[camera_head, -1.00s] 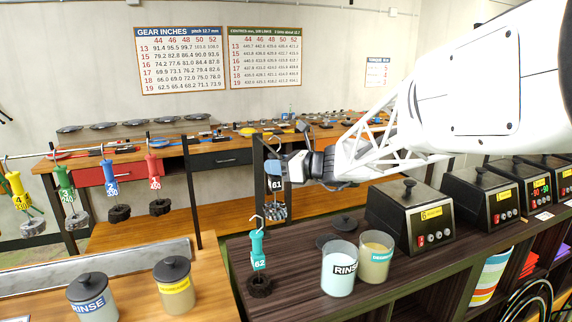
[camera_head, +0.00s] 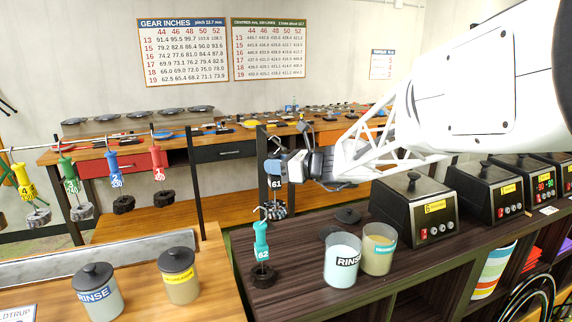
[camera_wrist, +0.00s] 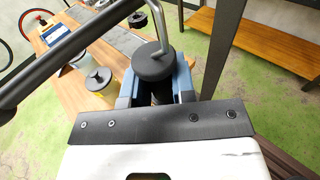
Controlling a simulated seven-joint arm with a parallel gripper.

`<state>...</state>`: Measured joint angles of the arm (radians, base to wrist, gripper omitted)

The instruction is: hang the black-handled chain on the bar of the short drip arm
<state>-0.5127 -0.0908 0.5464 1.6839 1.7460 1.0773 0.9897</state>
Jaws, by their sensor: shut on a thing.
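The black-handled chain, marked 61 (camera_head: 276,169), is held upright, its hook above the handle and its chain bundle hanging below. My gripper (camera_head: 291,163) is shut on its handle from the right. In the wrist view the handle's round black top (camera_wrist: 152,62) sits between the blue fingertips, with the metal hook rising from it. A dark bar (camera_wrist: 65,55) crosses the upper left of that view, apart from the hook; I cannot tell whether it is the short drip arm's. In the head view a dark post (camera_head: 262,150) stands just behind and left of the chain.
Glass jars (camera_head: 343,260) and waxing pots (camera_head: 413,208) stand on the dark counter. Coloured-handled chains (camera_head: 114,170) hang from a rod at left. Lidded jars (camera_head: 179,275) stand on the front bench.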

